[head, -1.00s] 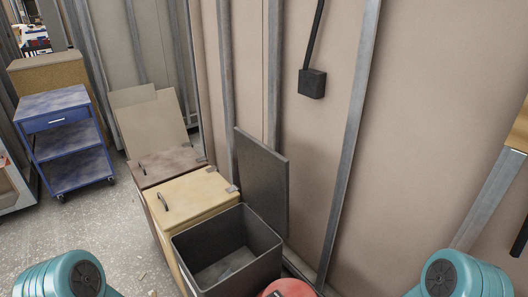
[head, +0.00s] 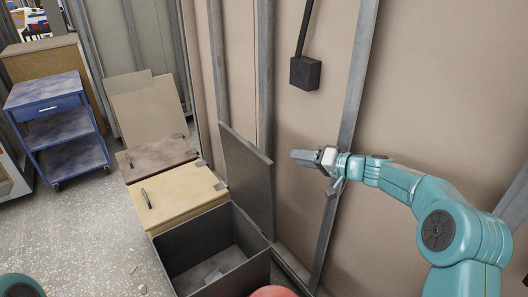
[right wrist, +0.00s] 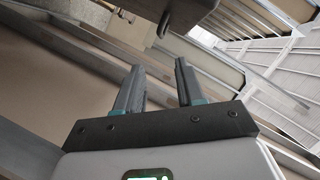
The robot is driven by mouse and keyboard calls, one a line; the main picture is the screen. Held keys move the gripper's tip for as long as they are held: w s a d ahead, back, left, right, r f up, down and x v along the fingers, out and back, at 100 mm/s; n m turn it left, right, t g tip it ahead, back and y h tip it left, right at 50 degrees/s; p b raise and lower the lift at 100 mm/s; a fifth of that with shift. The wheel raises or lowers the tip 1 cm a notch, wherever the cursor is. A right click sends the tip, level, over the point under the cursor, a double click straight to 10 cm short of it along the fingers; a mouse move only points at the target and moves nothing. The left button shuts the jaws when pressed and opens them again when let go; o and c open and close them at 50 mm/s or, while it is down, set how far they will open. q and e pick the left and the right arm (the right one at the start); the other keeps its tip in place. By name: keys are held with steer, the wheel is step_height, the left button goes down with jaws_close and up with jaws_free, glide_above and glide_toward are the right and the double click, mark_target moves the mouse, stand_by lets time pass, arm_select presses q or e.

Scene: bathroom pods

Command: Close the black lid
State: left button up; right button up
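The black lid (head: 247,180) stands open, roughly upright at the wall side of the open black bin (head: 268,250). The bin's inside shows, with a small pale scrap on its floor. My right gripper (head: 298,157) is raised in front of the wall, to the right of the lid and apart from it in the head view. In the right wrist view its two fingers (right wrist: 158,75) are spread with nothing between them. My left gripper is not in view.
A yellow-lidded box (head: 175,195) and a brown-lidded box (head: 155,157) stand shut beside the bin. A blue cart (head: 58,130) stands farther left on open floor. Metal studs (head: 350,130) and a black wall box (head: 305,72) are near my right arm.

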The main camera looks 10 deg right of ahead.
steer(key=p+x, duration=0.4)
steer(key=x, duration=0.9)
steer(key=shift+w+a+f, duration=0.1)
steer(key=shift+a, duration=0.1)
steer(key=shift+w+a+f+p, duration=0.1)
steer(key=shift+w+a+p, duration=0.1)
steer(key=shift+p, duration=0.1)
steer(key=shift+d, duration=0.1)
steer(key=shift+c, duration=0.3)
jaws_close()
